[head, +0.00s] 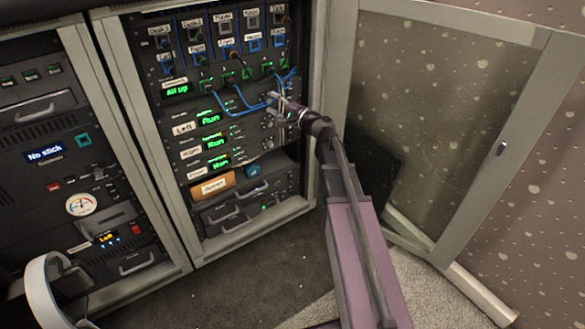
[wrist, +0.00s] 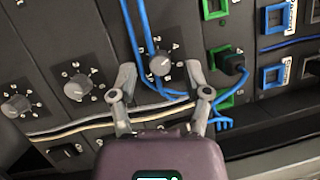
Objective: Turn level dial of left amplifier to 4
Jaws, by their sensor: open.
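The left amplifier (head: 184,127) is the top of three stacked units in the head view, with a "Left" label and a green "Run" display (head: 211,119). Its level dial seems to be the light grey round knob (wrist: 160,64) between my fingertips in the wrist view, which looks turned sideways. The dial's pointer and setting are too small to read. My gripper (wrist: 160,76) is open, one finger on each side of this knob. I cannot tell if the fingers touch it. In the head view my gripper (head: 275,98) covers the dial area.
Two more knobs, a middle one (wrist: 76,88) and a far-left one (wrist: 15,105), line up beside it. Blue cables (wrist: 138,35) run close by the dial, and pale cables (wrist: 75,128) pass by the fingers. An open glass door (head: 430,110) stands right of my arm.

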